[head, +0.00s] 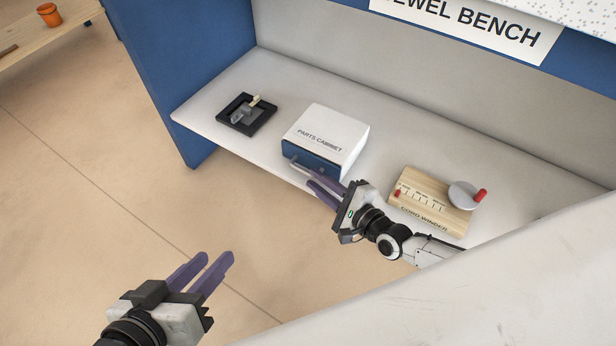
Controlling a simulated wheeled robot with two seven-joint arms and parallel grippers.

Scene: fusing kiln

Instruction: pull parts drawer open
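The parts cabinet (330,134) is a white box with its name on top, standing near the front edge of the bench. Its blue drawer front (318,163) faces the front edge and looks flush with the box. A grey bar handle (299,165) shows at the left of that front. My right gripper (310,177) is just in front of the drawer, its two purple fingers apart with nothing seen between them. Its fingers cover part of the drawer's lower right; I cannot tell whether they touch it. My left gripper (217,256) is open and empty, low over the floor area.
A black tray (247,127) with small pieces stands left of the cabinet. A wooden cord winder (430,205) with a grey disc and red knob stands to the right, near my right arm. A blue side panel (180,70) bounds the bench at left. Floor in front is clear.

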